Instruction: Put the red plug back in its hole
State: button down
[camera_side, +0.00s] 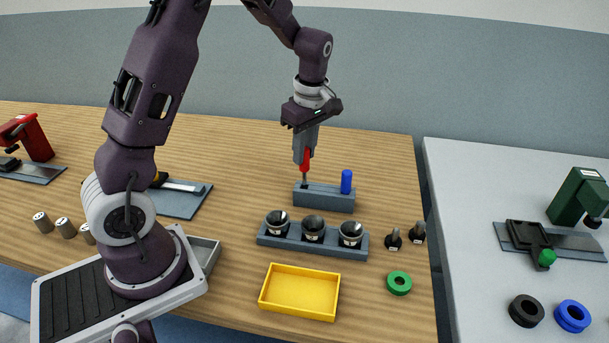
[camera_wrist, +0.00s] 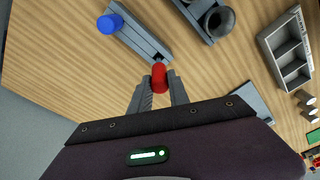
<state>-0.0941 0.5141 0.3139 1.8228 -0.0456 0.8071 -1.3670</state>
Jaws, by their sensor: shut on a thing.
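The red plug (camera_side: 305,160) is held upright in my gripper (camera_side: 304,155), its thin metal pin pointing down. The grey block (camera_side: 325,199) stands below, with a dark hole near its left end. The pin's lower end is over or at this hole; I cannot tell whether it has entered. In the wrist view the red plug (camera_wrist: 159,76) sits between the two fingers of my gripper (camera_wrist: 161,92), by the near end of the block (camera_wrist: 147,42). A blue plug (camera_side: 346,182) stands in the block's right end.
A rack with three dark cups (camera_side: 312,249) stands in front of the block. A yellow tray (camera_side: 300,315), green ring (camera_side: 399,283) and two small dark-topped weights (camera_side: 393,240) lie nearer the front. A grey compartment tray (camera_wrist: 288,50) shows in the wrist view. Table behind the block is clear.

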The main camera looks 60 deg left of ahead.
aim_at(305, 167)
notch_tip(305, 167, down, 4)
jog(key=shift+f, duration=0.2)
jog(key=shift+f, duration=0.2)
jog(key=c, duration=1.2)
grip_release()
jog(key=shift+f, duration=0.1)
jog(key=shift+c, duration=0.2)
notch_tip(305, 167, up, 12)
jog(key=d, duration=0.1)
jog(key=s+d+r+m+t+h, duration=0.1)
jog(key=s+d+r+m+t, duration=0.2)
jog(key=s+d+r+m, duration=0.65)
jog(key=s+d+f+m+t, duration=0.1)
jog(key=s+d+m, duration=0.1)
jog(key=s+m, duration=0.3)
jog(key=s+d+f+m+t, duration=0.1)
jog(key=s+d+m, duration=0.1)
jog(key=s+m, duration=0.3)
jog(key=s, duration=0.3)
jog(key=shift+s+d+f+m+t, duration=0.15)
jog(key=shift+d+m+t, duration=0.1)
jog(key=shift+m+t, duration=0.15)
